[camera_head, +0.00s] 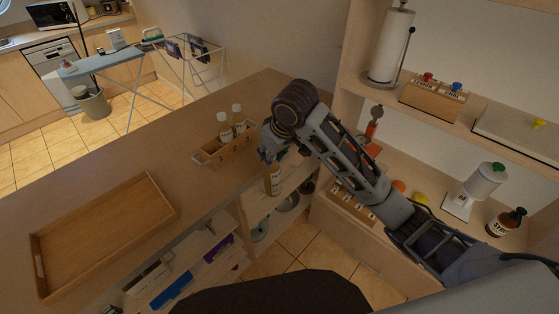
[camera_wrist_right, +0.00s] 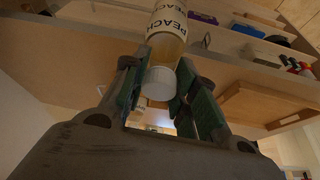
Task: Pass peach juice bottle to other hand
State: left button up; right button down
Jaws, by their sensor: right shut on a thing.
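The peach juice bottle (camera_head: 272,182) hangs below my right gripper (camera_head: 271,157) in the head view, beside the counter edge and above the lower shelves. In the right wrist view the bottle (camera_wrist_right: 168,28) shows its "PEACH" label and a white cap (camera_wrist_right: 159,84). The fingers of my right gripper (camera_wrist_right: 160,75) are shut on it near the cap end. My left gripper is in neither view.
A wooden caddy (camera_head: 232,152) with two similar bottles (camera_head: 238,117) stands on the counter, just left of my right gripper. An empty wooden tray (camera_head: 98,236) lies at left, with clear counter around it. Shelves with goods (camera_head: 361,208) stand at right.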

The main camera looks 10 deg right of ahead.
jog(key=a+r+n, duration=0.1)
jog(key=a+r, duration=0.3)
jog(key=r, duration=0.1)
jog(key=shift+w+a+n+y, duration=0.15)
jog(key=shift+w+n+y, duration=0.15)
jog(key=shift+w+n, duration=0.15)
jog(key=shift+r, duration=0.1)
